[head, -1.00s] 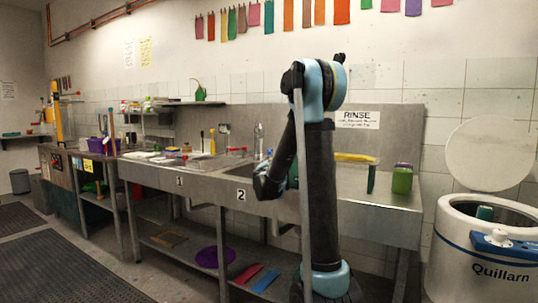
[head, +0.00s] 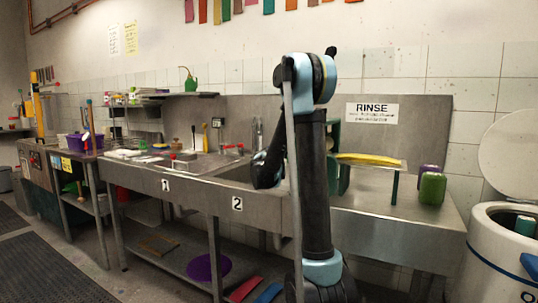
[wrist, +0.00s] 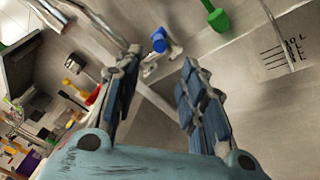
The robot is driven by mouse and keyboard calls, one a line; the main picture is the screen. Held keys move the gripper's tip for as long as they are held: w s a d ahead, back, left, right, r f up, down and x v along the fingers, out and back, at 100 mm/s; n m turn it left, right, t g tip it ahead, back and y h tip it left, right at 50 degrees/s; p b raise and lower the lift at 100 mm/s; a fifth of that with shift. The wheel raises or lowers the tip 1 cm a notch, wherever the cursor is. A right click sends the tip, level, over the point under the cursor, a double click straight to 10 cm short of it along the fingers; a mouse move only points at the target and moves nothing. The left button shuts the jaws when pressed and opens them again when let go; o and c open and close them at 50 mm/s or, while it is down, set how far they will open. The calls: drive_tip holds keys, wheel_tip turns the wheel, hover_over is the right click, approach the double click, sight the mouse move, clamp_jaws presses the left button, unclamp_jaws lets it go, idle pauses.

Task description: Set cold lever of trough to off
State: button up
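The steel trough (head: 200,196) runs along the wall in the head view, with basins marked 1 and 2. A tap (head: 257,133) stands at its back, beside my arm. In the wrist view a blue lever (wrist: 158,41) sits on a pale metal fitting, just beyond and between my fingertips. My gripper (wrist: 160,75) is open and empty, its blue-padded fingers apart and not visibly touching the lever. A red lever (head: 233,147) shows left of the tap in the head view. In the head view my arm hides part of basin 2, and the blue lever is not clear there.
A yellow-topped rack (head: 368,160) and a green jar (head: 432,188) stand on the drainboard right of my arm. A white drum (head: 495,250) stands at the far right. A purple bowl (head: 208,267) lies on the shelf below.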

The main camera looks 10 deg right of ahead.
drive_tip(key=x, duration=1.4)
drive_tip(key=shift+w, duration=0.3)
